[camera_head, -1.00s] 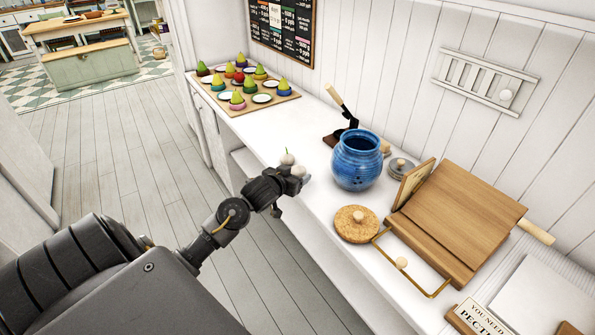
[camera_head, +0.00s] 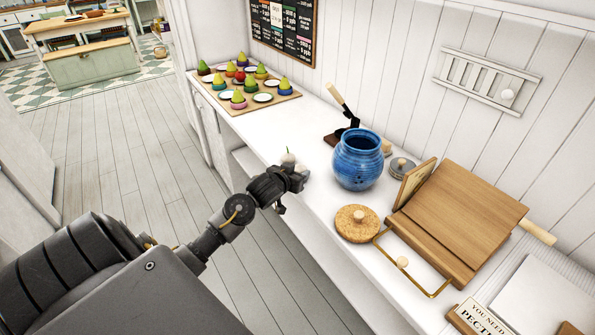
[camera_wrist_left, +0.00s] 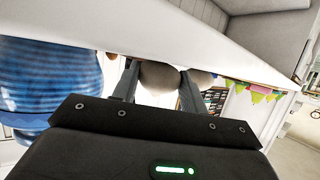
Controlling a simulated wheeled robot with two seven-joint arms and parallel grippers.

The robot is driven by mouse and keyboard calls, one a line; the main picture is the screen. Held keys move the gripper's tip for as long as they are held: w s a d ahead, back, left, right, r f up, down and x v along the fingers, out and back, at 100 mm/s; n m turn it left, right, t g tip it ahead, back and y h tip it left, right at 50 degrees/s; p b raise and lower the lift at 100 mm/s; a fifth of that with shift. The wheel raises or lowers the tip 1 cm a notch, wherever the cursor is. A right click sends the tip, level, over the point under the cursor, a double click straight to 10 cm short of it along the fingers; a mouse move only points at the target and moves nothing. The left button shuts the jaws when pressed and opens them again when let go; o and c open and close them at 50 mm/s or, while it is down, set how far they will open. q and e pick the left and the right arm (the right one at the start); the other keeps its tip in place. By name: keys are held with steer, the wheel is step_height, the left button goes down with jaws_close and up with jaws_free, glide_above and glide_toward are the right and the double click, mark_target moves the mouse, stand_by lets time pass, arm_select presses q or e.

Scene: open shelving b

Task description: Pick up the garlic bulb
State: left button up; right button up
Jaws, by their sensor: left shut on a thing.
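My left gripper (camera_head: 294,174) is over the front edge of the white counter, shut on a pale round bulb, the garlic bulb (camera_head: 300,168). In the left wrist view the bulb (camera_wrist_left: 159,76) sits between the two fingers, its lower part hidden by the gripper body. A second pale bulb (camera_head: 287,158) with a thin dark stem is just beyond the gripper. It also shows beside the right finger in the left wrist view (camera_wrist_left: 197,79). I cannot tell whether the held bulb is clear of the counter. My right gripper is not in view.
A blue jar (camera_head: 358,161) stands close to the right of the gripper. A cork lid (camera_head: 356,224) and a wooden stand (camera_head: 460,215) are nearer on the counter (camera_head: 315,205). A board of colourful cups (camera_head: 246,83) is at the far left end.

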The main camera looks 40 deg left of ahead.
mark_target(297, 169)
arm_select(q)
steer(key=shift+r, duration=0.15)
steer(key=shift+r, duration=0.25)
step_height(297, 169, up, 2)
steer(key=shift+r, duration=0.1)
steer(key=s+a+r+p, duration=0.2)
steer(key=s+r+p, duration=0.3)
steer(key=s+r, duration=0.5)
steer(key=s, duration=0.4)
